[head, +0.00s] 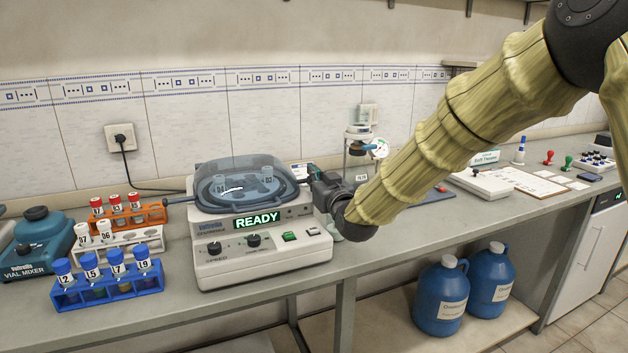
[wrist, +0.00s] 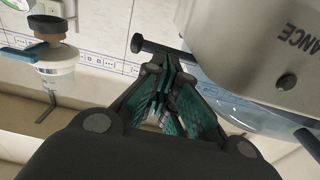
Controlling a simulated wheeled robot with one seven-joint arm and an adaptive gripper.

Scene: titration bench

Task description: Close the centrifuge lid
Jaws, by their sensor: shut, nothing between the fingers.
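The centrifuge (head: 262,262) is a pale box with a lit READY display, on the bench at the left of the head view. Its clear blue-grey lid (head: 240,168) lies low over the bowl, and numbered tubes show through it. I cannot tell whether it is fully seated. The lid also shows in the wrist view (wrist: 232,103), beside the pale casing. My gripper (head: 316,176) is at the lid's right side. In the wrist view its fingers (wrist: 166,66) are shut and empty, close to a dark bar with a knob (wrist: 150,48); contact is unclear.
Tube racks, blue (head: 108,286), white (head: 118,240) and orange (head: 130,218), stand left of the centrifuge. The vial mixer (head: 40,240) is at the far left. A small stand with a glass vessel (head: 358,140) is behind my arm. The bench front right of the centrifuge is clear.

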